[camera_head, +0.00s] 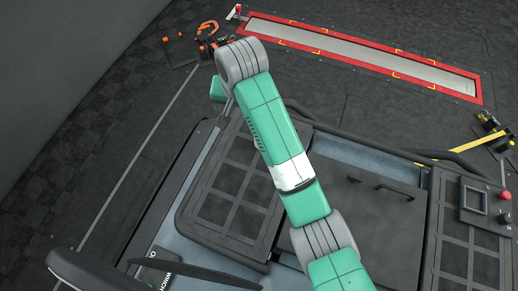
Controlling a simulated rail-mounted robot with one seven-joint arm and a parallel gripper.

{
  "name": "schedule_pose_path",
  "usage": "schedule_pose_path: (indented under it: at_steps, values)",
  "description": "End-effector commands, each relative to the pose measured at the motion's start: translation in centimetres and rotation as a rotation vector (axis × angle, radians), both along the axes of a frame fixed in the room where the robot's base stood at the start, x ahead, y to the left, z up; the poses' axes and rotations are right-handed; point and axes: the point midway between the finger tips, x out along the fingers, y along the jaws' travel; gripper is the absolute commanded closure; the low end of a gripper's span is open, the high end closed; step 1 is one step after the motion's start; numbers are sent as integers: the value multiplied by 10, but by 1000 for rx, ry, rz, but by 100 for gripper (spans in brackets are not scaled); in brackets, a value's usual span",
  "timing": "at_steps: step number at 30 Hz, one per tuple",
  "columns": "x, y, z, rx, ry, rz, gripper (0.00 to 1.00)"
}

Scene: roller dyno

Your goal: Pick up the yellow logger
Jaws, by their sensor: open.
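Small yellow and black items (488,119) lie on the dark floor at the far right, beyond the deck edge. One of them may be the yellow logger, but they are too small to tell. My green and grey arm reaches from the bottom right up to the upper left, where it bends down behind its own grey joint. My gripper does not show; it seems to be hidden beneath that bend. I see nothing held. The yellow items are well apart from the visible part of my arm.
A dark deck with grid panels (467,262) fills the lower picture, with a red button (505,196) at right. A long red-framed pit (355,52) lies at the top. Orange gear (209,27) lies at the upper left. A yellow strip (476,141) is at right. Floor between is clear.

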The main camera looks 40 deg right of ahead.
Motion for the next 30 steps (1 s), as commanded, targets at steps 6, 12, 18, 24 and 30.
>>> schedule_pose_path:
  at_steps: [6, 12, 18, 24, 30]
  values:
    - [-61, -46, -70, 102, 271, -180, 28]
    - [-63, -47, -76, 108, 283, -185, 28]
    - [-61, -47, -96, 107, 280, -183, 28]
    - [-53, -50, -123, 107, 282, -183, 28]
    - [-51, -49, -147, 106, 280, -182, 28]
